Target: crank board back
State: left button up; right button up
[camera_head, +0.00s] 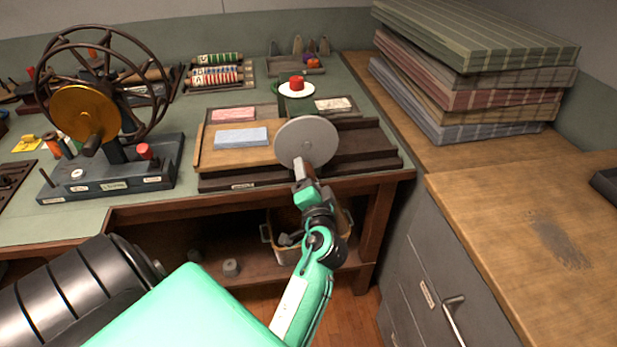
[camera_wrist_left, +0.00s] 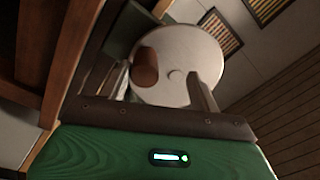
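The wooden board (camera_head: 212,155) lies at the left part of a dark slide bed (camera_head: 370,150) on the bench, with a pale blue block (camera_head: 241,138) on it. A grey crank disc (camera_head: 306,142) stands at the bed's front edge, right of the board. My left gripper (camera_head: 304,172) is at the lower part of the disc. In the left wrist view the disc (camera_wrist_left: 195,52) fills the upper middle. Its brown handle (camera_wrist_left: 145,67) sits between the spread fingers of my left gripper (camera_wrist_left: 162,90), nearer the left finger. Contact with the handle cannot be told. My right gripper is not in view.
A spoked wheel machine (camera_head: 95,110) stands at the left of the bench. Folded cloths (camera_head: 470,80) are piled on the right counter (camera_head: 520,210). A pink block (camera_head: 233,114) and a white plate (camera_head: 297,90) with a red item are behind the board.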

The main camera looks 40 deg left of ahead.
pick_arm(q)
jog(key=f+b+v, duration=0.1)
jog(key=v, duration=0.6)
jog(key=shift+w+d+g+h+b, duration=0.25)
jog(key=shift+w+g+h+b, duration=0.05)
jog(key=shift+w+b, duration=0.1)
jog(key=shift+f, duration=0.1)
jog(key=p+x, duration=0.1)
jog(key=x, duration=0.3)
jog(key=p+x, duration=0.2)
jog(key=x, duration=0.2)
jog(key=shift+r, duration=0.2)
jog(key=shift+w+a+f, duration=0.1)
jog(key=shift+w+a, duration=0.2)
jog(key=shift+a, duration=0.15)
